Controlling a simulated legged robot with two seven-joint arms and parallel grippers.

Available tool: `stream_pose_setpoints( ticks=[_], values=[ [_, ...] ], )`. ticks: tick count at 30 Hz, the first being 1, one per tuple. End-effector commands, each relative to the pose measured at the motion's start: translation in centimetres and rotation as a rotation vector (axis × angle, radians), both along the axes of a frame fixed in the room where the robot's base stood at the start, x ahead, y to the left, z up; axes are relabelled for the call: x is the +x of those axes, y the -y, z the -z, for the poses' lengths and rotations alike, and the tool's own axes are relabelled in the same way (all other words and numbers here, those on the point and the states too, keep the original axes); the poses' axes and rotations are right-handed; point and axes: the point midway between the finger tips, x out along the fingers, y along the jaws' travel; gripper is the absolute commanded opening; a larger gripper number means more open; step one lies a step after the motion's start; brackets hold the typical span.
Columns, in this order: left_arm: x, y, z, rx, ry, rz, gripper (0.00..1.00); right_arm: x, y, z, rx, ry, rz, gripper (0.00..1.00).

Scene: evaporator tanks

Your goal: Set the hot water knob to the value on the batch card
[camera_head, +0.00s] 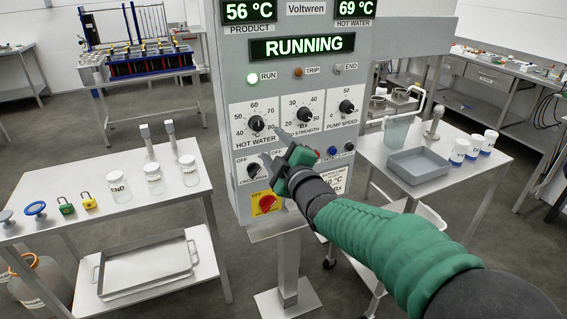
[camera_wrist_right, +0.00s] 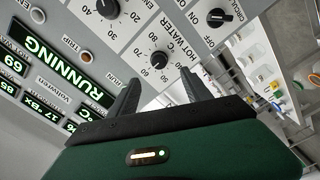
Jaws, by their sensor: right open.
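The hot water knob (camera_head: 256,123) is a black round knob on a white dial plate at the panel's left, with a scale in °C. It also shows in the right wrist view (camera_wrist_right: 159,60), ahead of the fingers; its exact setting is too small to read. The batch card (camera_head: 336,178) is at the panel's lower right, partly hidden by my right arm; a "0 °C" ending and "°Bx" show. My right gripper (camera_head: 270,144) is open and empty, just below and right of the knob, apparently not touching it. My left gripper is not in view.
The syrup strength knob (camera_head: 304,114) and pump speed knob (camera_head: 346,106) sit to the right. Below are a circulation switch (camera_head: 254,170) and a red rotary switch (camera_head: 267,203). The display (camera_head: 302,47) reads RUNNING; the hot water readout (camera_head: 355,10) shows 69 °C. Side tables flank the panel.

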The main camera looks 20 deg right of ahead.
Motion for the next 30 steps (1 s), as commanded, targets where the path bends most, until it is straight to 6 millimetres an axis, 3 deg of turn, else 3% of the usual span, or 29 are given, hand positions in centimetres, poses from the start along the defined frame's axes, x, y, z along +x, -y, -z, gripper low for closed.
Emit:
stream_pose_setpoints(
  ticks=[3,9,25,28,30],
  values=[
    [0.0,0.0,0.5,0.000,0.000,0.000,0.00,-3.1,0.1,0.1,0.001,0.001,0.000,0.57],
    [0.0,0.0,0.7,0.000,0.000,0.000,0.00,-6.0,0.2,0.1,0.000,-0.001,0.000,0.57],
    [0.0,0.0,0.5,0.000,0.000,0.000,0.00,-6.3,0.2,0.4,0.010,-0.017,0.003,0.57],
    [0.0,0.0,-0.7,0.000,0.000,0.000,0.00,-6.8,0.3,3.2,0.103,-0.140,0.028,0.57],
    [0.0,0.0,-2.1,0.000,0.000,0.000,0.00,-8.2,0.2,7.4,0.232,-0.311,0.078,0.57]
  ],
)
